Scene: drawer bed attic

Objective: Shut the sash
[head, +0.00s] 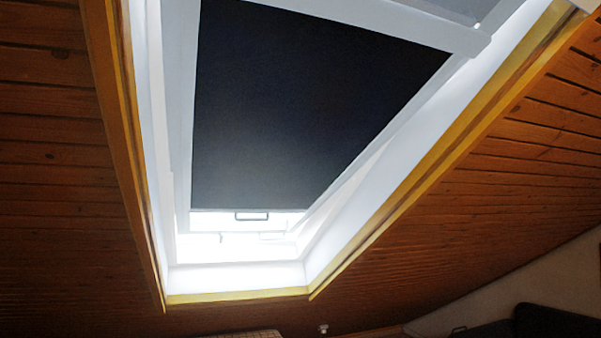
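The sash (181,120) is a white-framed roof window in the sloping wooden ceiling, in the head view. A dark blind (300,95) covers most of its pane. Glare hides how wide the gap at the lower end is. My gripper is not in view.
Yellowish wooden trim (238,297) edges the opening. Brown plank ceiling (55,180) slopes on both sides. A dark piece of furniture (555,323) stands at the lower right by a pale wall (545,275). The space under the window looks clear.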

